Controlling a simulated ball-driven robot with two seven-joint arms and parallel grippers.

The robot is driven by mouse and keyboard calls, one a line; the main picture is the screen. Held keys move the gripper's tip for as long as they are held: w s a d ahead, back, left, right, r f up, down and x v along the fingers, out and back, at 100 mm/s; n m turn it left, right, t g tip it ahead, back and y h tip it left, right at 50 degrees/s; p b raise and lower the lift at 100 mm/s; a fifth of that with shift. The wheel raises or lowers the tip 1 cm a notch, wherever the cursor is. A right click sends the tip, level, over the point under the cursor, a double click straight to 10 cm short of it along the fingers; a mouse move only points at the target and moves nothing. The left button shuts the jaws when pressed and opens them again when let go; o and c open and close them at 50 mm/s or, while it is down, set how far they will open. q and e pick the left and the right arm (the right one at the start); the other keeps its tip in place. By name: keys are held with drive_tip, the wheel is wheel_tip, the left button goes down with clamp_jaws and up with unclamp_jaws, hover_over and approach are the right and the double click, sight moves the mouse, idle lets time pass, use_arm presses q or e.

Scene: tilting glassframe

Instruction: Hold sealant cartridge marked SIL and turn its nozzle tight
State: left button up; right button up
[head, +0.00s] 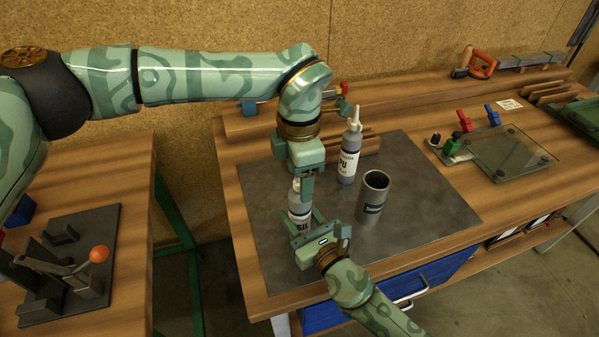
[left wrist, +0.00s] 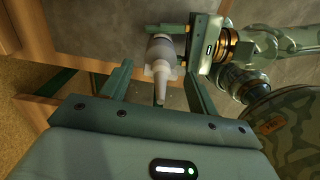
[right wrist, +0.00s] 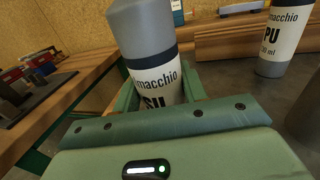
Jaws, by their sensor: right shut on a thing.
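The grey sealant cartridge marked SIL (head: 298,216) stands upright on the dark mat, partly hidden by both grippers; its label also shows in the right wrist view (right wrist: 155,82). My right gripper (head: 312,232) is shut around its body from the front. My left gripper (head: 306,190) points down over the cartridge's top. In the left wrist view, the left fingers (left wrist: 158,88) are spread on either side of the pale tapered nozzle (left wrist: 160,82), with gaps on both sides. Whether the nozzle is seated tight cannot be told.
A second cartridge marked PU (head: 348,160) stands to the right, with a pale nozzle. A dark open cylinder (head: 368,207) stands nearby. The dark mat (head: 435,215) is clear to the right. A glass plate (head: 510,155) with red and blue clamps lies farther right. A wooden rail lies behind.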

use_arm(q)
wheel_tip(320, 180, up, 12)
idle(0.5)
use_arm(e)
drive_tip(key=o, duration=1.3)
